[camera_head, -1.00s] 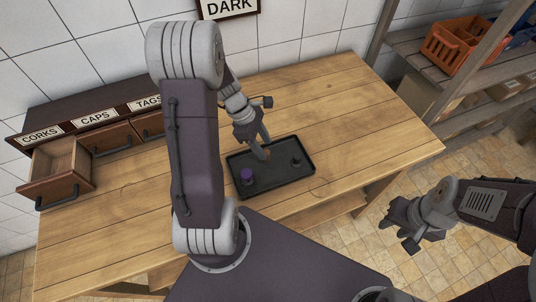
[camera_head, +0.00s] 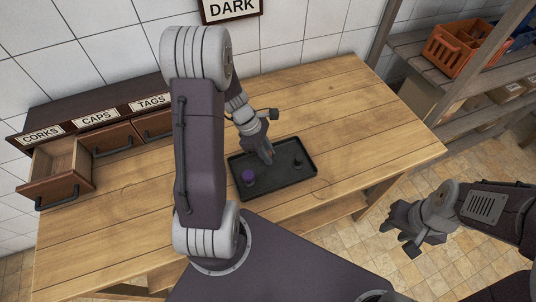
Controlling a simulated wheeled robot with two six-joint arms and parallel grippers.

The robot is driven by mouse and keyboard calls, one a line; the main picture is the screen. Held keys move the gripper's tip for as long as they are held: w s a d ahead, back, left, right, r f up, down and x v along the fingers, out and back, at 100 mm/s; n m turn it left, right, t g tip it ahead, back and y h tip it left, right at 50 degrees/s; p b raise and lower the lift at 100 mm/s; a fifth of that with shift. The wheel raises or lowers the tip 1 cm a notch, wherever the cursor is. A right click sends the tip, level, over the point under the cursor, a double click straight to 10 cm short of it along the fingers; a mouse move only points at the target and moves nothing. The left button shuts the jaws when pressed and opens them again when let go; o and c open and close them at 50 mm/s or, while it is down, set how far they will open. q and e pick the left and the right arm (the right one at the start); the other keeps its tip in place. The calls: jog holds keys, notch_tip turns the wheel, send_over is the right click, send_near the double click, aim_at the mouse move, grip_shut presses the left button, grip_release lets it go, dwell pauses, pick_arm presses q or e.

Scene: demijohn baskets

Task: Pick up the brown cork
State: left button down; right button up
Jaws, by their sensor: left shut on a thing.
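My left gripper (camera_head: 268,159) points down over the dark tray (camera_head: 287,187) on the wooden table. It is shut on the brown cork, which is mostly hidden between its fingers. I cannot tell whether the cork touches the tray. A purple stopper (camera_head: 248,176) stands in the tray to the left of the gripper. A small dark stopper (camera_head: 297,162) stands to its right. My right gripper (camera_head: 397,238) is open and empty, out over the tiled floor to the right of the table.
A cabinet with labelled drawers stands at the table's back left, and its CORKS drawer (camera_head: 55,172) is pulled open. The wooden table (camera_head: 345,110) is bare to the right of the tray. A shelf with an orange crate (camera_head: 462,50) stands at the right.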

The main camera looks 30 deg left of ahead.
pick_arm(q)
notch_tip(320, 180, up, 4)
jog(key=shift+r+p, duration=0.15)
jog(key=shift+p, duration=0.3)
jog(key=s+d+r, duration=0.6)
jog(key=s, duration=0.3)
jog(key=shift+s+d+r+p, duration=0.25)
jog(key=shift+s+p, duration=0.05)
jog(key=shift+s, duration=0.1)
